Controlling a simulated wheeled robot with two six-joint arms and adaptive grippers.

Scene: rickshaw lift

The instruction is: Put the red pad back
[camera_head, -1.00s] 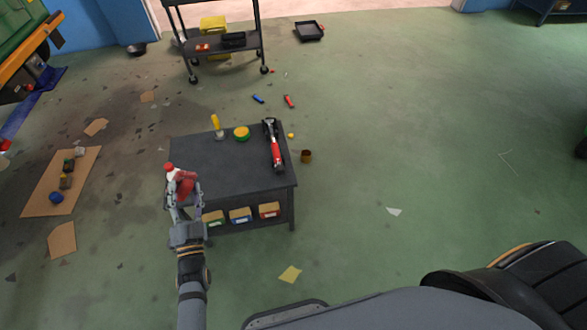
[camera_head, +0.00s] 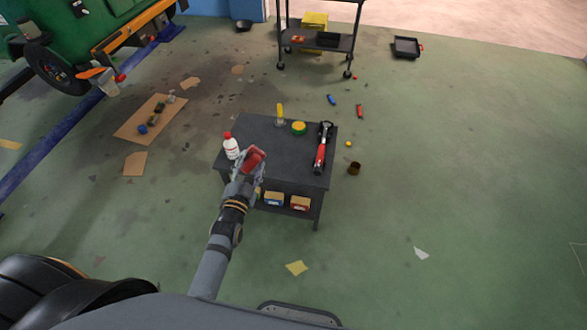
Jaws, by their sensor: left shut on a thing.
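The red pad (camera_head: 253,158) is between the fingers of my left gripper (camera_head: 250,163), which is shut on it. The gripper is over the left front part of the low dark table (camera_head: 275,155); I cannot tell whether the pad touches the top. A white bottle with a red cap (camera_head: 231,147) stands just left of the gripper. My right gripper is not in view.
The table also bears a yellow-handled tool (camera_head: 280,115), a round yellow-green tin (camera_head: 298,128) and a red-black tool (camera_head: 321,147). Small boxes (camera_head: 300,202) sit on its lower shelf. A raised green vehicle (camera_head: 85,35) is at upper left. The floor at right is mostly clear.

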